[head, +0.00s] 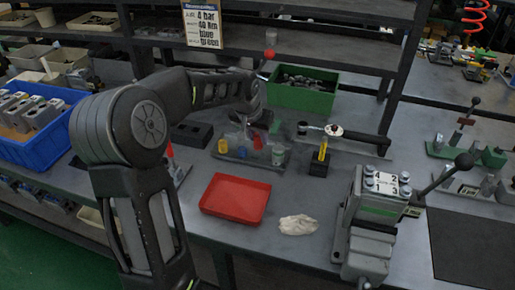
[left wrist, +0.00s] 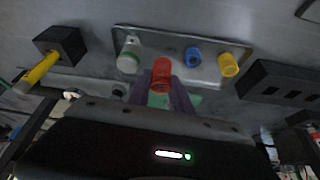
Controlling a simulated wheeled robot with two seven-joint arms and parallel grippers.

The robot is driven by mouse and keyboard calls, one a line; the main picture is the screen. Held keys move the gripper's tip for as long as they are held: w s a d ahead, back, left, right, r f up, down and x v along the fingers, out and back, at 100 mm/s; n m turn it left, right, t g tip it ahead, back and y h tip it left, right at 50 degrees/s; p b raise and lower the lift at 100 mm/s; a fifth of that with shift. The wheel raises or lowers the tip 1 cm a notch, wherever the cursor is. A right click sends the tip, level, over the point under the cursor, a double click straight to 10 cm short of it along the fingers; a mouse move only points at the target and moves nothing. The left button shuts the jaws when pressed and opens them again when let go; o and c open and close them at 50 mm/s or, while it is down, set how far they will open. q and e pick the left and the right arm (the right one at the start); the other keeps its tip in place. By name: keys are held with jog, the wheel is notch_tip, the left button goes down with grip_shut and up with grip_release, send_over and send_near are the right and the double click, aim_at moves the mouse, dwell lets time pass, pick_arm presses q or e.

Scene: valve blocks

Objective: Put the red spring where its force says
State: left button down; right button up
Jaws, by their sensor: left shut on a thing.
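The red spring (left wrist: 162,74) stands up between the fingers of my left gripper (left wrist: 163,92) in the left wrist view. In the head view the red spring (head: 257,142) shows small just below my left gripper (head: 257,120). The gripper is shut on it, over the grey spring plate (head: 240,155). Whether its lower end touches the plate is hidden. On the plate are a blue spring (left wrist: 193,57), a yellow spring (left wrist: 228,65) and a whitish-green piece (left wrist: 130,55). The valve block (head: 380,205), its top marked 4, 2, 1, 3, stands at right. My right gripper is not in view.
An empty red tray (head: 236,199) and a white cloth (head: 297,225) lie in front. A yellow tool (head: 321,150) stands beside the plate; a wrench (head: 350,134) lies behind it. A green bin (head: 300,98) is behind. A sign (head: 202,25) hangs at the back.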

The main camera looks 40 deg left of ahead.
aim_at(257, 144)
pick_arm(q)
jog(key=shift+f, duration=2.45)
jog(key=shift+f, duration=0.2)
jog(key=c, duration=1.2)
grip_release()
jog(key=shift+o, duration=0.2)
jog(key=shift+r, duration=0.2)
